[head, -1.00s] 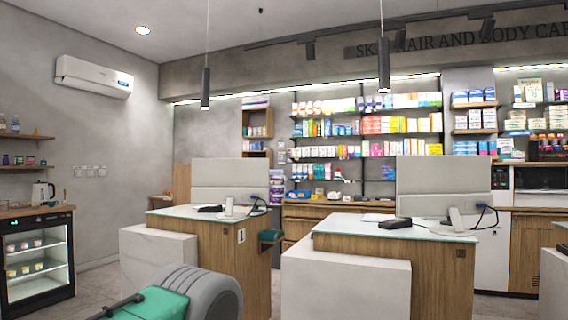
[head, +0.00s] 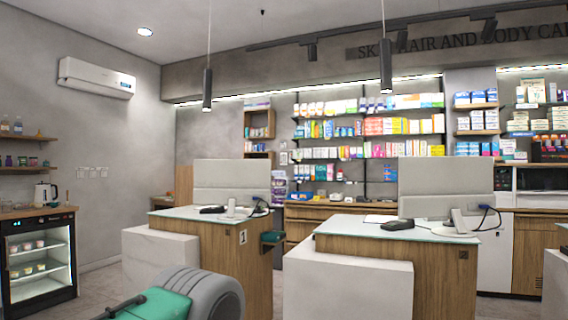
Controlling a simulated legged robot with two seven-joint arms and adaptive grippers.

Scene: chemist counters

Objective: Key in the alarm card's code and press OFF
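Neither the alarm card nor an alarm keypad can be made out in the head view. A row of small pale wall plates (head: 92,172) is on the left wall, too small to tell what they are. A small white sign with a 1 (head: 243,237) is on the end of the left counter. Neither of my grippers is in view.
The left counter (head: 222,250) and right counter (head: 430,265) carry monitors (head: 232,180) and small dark devices (head: 397,224). A lit glass-door fridge (head: 40,258) stands at the left. A grey and teal object (head: 195,297) is close at the bottom. Stocked shelves line the back wall.

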